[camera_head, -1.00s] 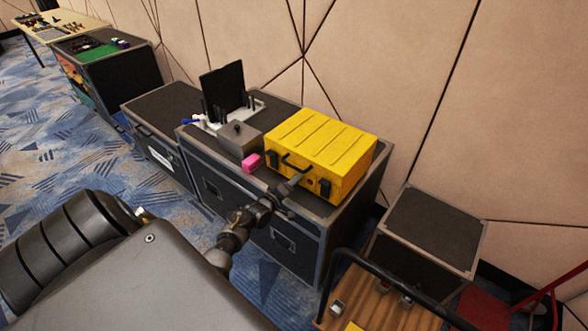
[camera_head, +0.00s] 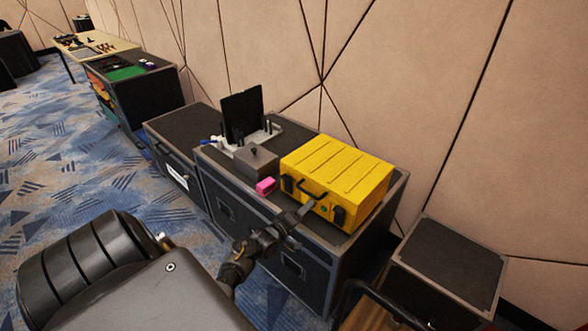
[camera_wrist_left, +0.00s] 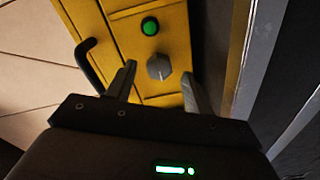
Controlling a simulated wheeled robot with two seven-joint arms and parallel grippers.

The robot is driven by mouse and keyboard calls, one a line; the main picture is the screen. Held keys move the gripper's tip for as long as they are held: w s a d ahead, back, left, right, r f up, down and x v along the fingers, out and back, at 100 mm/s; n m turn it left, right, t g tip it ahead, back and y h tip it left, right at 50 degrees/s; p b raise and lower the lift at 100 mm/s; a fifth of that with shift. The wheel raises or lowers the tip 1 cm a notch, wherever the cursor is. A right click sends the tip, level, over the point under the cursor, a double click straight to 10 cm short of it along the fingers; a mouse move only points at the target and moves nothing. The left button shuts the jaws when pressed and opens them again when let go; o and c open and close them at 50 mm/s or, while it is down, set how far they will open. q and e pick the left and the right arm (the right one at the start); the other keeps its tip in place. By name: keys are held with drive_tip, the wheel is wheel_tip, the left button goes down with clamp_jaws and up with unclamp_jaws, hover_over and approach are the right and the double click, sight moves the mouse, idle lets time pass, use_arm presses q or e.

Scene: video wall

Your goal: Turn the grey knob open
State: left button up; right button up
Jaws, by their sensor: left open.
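The grey knob (camera_wrist_left: 158,67) is on the front of a yellow case (camera_wrist_left: 128,28), seen in the left wrist view. It has a light pointer mark on its face. A lit green button (camera_wrist_left: 150,26) is above it in that view. My left gripper (camera_wrist_left: 158,72) is open, with one finger on each side of the knob; I cannot tell whether they touch it. In the head view the yellow case (camera_head: 345,165) stands on a dark flight case, with my left gripper (camera_head: 303,213) at its front. The green light (camera_head: 323,208) shows there; the knob is hidden by the gripper.
A pink block (camera_head: 266,186), a grey box (camera_head: 256,160) and a dark upright screen (camera_head: 243,112) stand left of the yellow case on the flight case (camera_head: 330,262). A black handle (camera_head: 311,191) sticks out of the case front. A lower dark case (camera_head: 450,262) stands at right.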

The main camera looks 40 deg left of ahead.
use_arm(q)
drive_tip(key=s, duration=0.8)
drive_tip(key=shift+s+r+b, duration=0.2)
drive_tip(key=shift+r+b, duration=0.05)
drive_tip(key=shift+b, duration=0.05)
drive_tip(key=shift+d, duration=0.1)
drive_tip(key=s+d+f+m+g, duration=0.3)
drive_tip(key=s+f, duration=0.2)
drive_tip(key=f, duration=0.5)
drive_tip(key=s+d+f+m+g, duration=0.3)
drive_tip(key=s+f+m, duration=0.15)
drive_tip(key=f, duration=0.45)
drive_tip(key=s+d+f+m+g, duration=0.3)
drive_tip(key=s+f+g, duration=0.15)
drive_tip(key=f, duration=0.55)
drive_tip(key=s+d+f+m+g, duration=0.1)
drive_tip(key=s+d+f+g, duration=0.1)
drive_tip(key=s, duration=0.7)
drive_tip(key=s+d+f+m+g, duration=0.2)
drive_tip(key=s+d+f, duration=0.2)
drive_tip(key=s, duration=0.6)
drive_tip(key=s+d+f+m+g, duration=0.2)
drive_tip(key=s+d+f, duration=0.1)
drive_tip(key=s, duration=0.6)
drive_tip(key=shift+s+f, duration=0.3)
drive_tip(key=shift+f, duration=0.45)
